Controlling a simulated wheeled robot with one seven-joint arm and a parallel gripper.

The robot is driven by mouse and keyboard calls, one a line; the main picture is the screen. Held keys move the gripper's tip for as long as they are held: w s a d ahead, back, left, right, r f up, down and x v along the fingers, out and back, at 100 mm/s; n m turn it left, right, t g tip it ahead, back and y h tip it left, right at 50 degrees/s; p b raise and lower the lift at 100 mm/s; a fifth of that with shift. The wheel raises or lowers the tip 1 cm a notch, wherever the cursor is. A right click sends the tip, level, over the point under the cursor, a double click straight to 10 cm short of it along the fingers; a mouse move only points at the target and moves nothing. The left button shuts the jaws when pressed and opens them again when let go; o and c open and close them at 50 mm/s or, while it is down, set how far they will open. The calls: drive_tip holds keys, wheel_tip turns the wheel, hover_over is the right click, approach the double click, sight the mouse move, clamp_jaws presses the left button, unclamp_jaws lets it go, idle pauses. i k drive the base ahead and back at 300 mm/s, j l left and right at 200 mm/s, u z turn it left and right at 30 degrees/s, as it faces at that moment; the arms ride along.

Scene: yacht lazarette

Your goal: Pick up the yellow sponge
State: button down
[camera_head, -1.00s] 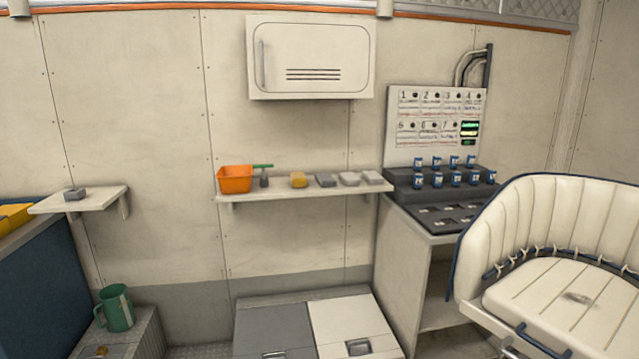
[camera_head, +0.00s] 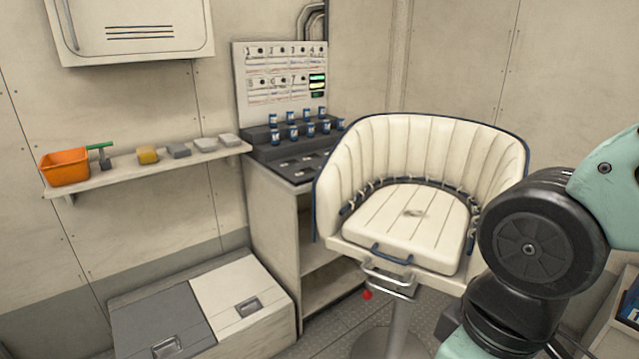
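The yellow sponge (camera_head: 147,155) lies on a narrow wall shelf (camera_head: 110,178) at the left of the head view. It sits between a green-handled tool (camera_head: 103,156) and a dark grey block (camera_head: 179,151). Nothing covers it. Part of my arm (camera_head: 540,245) shows at the right edge, far from the shelf. My gripper itself is not in view.
An orange bin (camera_head: 65,167) and light grey blocks (camera_head: 206,144) share the shelf. A cream seat (camera_head: 405,220) on a post stands between my arm and the counter (camera_head: 275,205). A low two-lidded locker (camera_head: 200,310) sits below the shelf. Some floor (camera_head: 335,330) shows between locker and seat.

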sight(146, 154)
drive_tip(key=i+j+u, duration=0.2)
drive_tip(key=i+j, duration=0.3)
drive_tip(key=i+j+u, duration=0.25)
drive_tip(key=i+j, duration=0.25)
drive_tip(key=i+j+u, duration=0.2)
drive_tip(key=i+j, duration=0.3)
drive_tip(key=i+j+u, duration=0.25)
drive_tip(key=i, duration=0.45)
